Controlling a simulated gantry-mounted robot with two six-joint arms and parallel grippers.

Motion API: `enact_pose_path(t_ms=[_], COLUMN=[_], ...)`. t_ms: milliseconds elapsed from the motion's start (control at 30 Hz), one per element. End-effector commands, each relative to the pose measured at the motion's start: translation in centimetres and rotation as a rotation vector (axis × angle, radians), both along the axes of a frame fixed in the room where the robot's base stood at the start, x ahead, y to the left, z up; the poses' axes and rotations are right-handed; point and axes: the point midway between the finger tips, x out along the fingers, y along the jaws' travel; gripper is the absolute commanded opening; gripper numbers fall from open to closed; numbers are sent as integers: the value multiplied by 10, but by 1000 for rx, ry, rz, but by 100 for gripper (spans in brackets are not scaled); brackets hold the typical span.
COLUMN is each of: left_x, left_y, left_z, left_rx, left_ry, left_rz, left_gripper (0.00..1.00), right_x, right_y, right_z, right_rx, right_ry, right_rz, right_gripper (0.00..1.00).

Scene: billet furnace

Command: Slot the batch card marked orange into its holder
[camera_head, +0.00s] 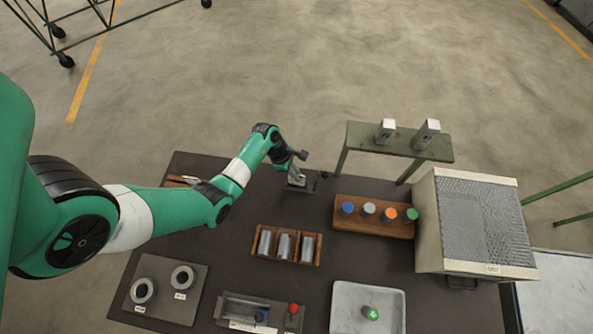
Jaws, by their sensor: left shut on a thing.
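My left gripper (297,164) reaches to the back middle of the dark table. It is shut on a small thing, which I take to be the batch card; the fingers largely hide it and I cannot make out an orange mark. Just below the fingers is a small dark holder (310,184) with a pale patch at its middle. I cannot tell whether the card touches the holder or is inside it. My right gripper is not in view.
A wooden rack (372,229) with blue, white, orange and green knobs stands right of the holder. A wooden tray (286,259) holds metal cylinders. A mesh-topped furnace box (468,225) stands right. A green shelf (400,143) stands behind. A pale tray (345,318) lies in front.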

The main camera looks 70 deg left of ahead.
Motion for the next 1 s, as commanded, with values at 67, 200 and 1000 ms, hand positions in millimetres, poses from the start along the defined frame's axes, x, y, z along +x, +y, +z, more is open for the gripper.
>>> enact_pose_path(t_ms=[67,200,1000], left_x=[0,0,0], left_y=[0,0,0], left_z=[-2,-5,-21], left_rx=[0,0,1], left_ry=[0,0,-1], left_rz=[0,0,0], left_gripper=[0,0,0], right_x=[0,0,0], right_y=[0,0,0], right_z=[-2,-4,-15], right_rx=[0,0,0], right_ry=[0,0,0], right_rz=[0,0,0], right_gripper=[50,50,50])
